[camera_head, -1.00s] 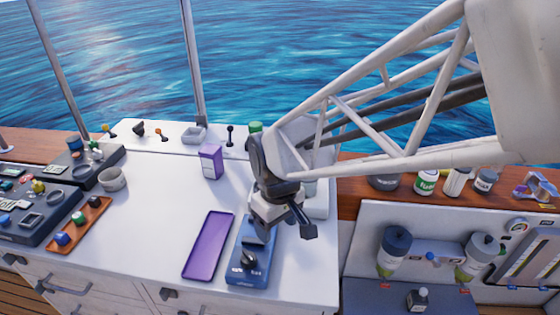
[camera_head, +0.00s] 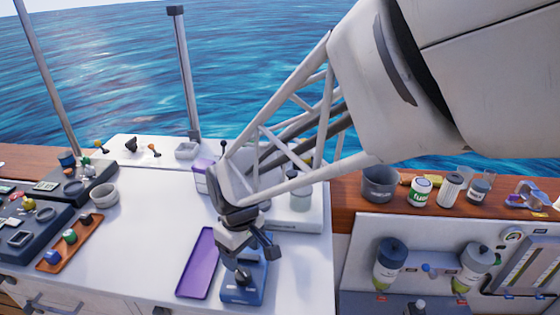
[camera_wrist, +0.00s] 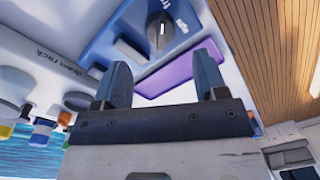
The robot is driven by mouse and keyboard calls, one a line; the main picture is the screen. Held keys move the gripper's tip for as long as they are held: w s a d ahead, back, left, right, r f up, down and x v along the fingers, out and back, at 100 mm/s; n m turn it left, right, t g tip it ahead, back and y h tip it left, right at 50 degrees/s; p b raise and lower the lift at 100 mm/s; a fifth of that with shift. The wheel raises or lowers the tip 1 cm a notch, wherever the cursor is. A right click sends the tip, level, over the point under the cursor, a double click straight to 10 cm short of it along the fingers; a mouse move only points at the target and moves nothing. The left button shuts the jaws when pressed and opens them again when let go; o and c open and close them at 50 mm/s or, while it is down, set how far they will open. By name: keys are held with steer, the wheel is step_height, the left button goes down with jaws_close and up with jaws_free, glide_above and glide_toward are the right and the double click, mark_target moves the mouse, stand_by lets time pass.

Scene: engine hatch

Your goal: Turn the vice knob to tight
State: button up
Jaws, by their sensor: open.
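The blue vice (camera_head: 241,292) stands at the front of the white counter, right of the purple tray. Its dark round knob (camera_wrist: 160,30) has a pale mark and shows at the top of the wrist view, on the blue face (camera_wrist: 128,25) with small lettering too blurred to read. My gripper (camera_head: 243,265) is over the vice in the head view and partly hides it. In the wrist view my gripper (camera_wrist: 163,62) is open, its two fingers apart with nothing between them. The knob lies beyond the fingertips; contact with it cannot be made out.
The purple tray (camera_head: 199,270) lies close beside the vice. A purple-and-white box (camera_head: 201,176) stands behind, partly hidden by my arm. The counter's middle is clear.

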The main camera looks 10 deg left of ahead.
mark_target(243, 271)
steer(key=shift+s+f, duration=0.2)
steer(key=shift+f, duration=3.45)
steer(key=c, duration=0.9)
